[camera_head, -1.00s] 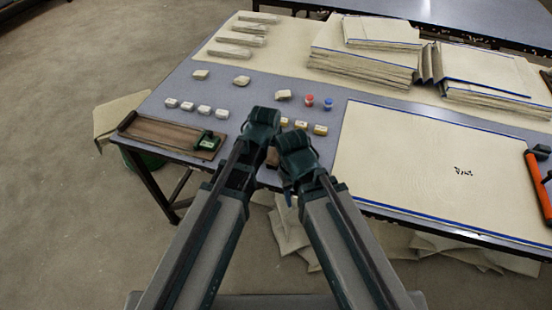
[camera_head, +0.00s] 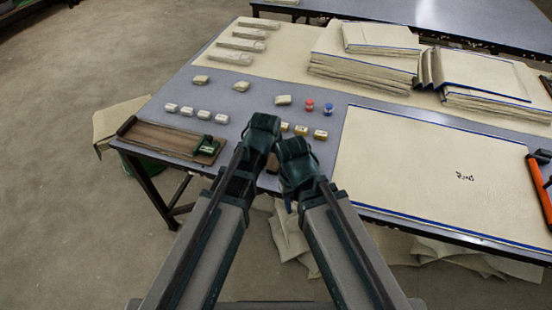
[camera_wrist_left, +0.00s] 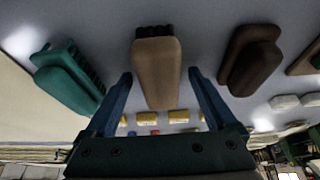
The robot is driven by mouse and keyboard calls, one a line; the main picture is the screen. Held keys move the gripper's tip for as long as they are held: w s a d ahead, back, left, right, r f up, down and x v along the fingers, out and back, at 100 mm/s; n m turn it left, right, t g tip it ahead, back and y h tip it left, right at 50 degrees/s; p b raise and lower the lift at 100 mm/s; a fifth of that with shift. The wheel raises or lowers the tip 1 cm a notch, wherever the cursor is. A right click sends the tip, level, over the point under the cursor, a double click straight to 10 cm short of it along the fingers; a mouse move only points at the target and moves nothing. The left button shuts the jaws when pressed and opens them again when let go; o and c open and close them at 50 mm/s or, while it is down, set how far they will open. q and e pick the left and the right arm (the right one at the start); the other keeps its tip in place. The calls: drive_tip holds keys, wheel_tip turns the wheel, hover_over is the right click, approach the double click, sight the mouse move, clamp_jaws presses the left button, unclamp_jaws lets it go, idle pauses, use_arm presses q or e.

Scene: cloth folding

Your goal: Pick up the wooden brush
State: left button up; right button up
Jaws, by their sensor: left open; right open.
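The tan wooden brush (camera_wrist_left: 157,72), with dark bristles at its top end, lies on the grey table in the left wrist view. My left gripper (camera_wrist_left: 159,88) is open, one blue finger on each side of the brush. I cannot tell whether they touch it. In the head view, my arms cover most of this spot; a small brown patch (camera_head: 272,163) shows between them. My right gripper (camera_head: 289,203) is beside the left one at the table's front edge, open and mostly hidden by its own wrist.
A green brush (camera_wrist_left: 70,80) and a dark brown brush (camera_wrist_left: 250,62) flank the wooden one. A wooden tray (camera_head: 160,136) is at the left, with small blocks, a red jar (camera_head: 309,105) and a blue jar (camera_head: 328,109) behind. A large cream sheet (camera_head: 440,170) covers the right.

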use_arm(q)
drive_tip(key=shift+c, duration=0.2)
clamp_jaws()
drive_tip(key=shift+r, duration=0.15)
use_arm(e)
drive_tip(key=shift+r, duration=0.1)
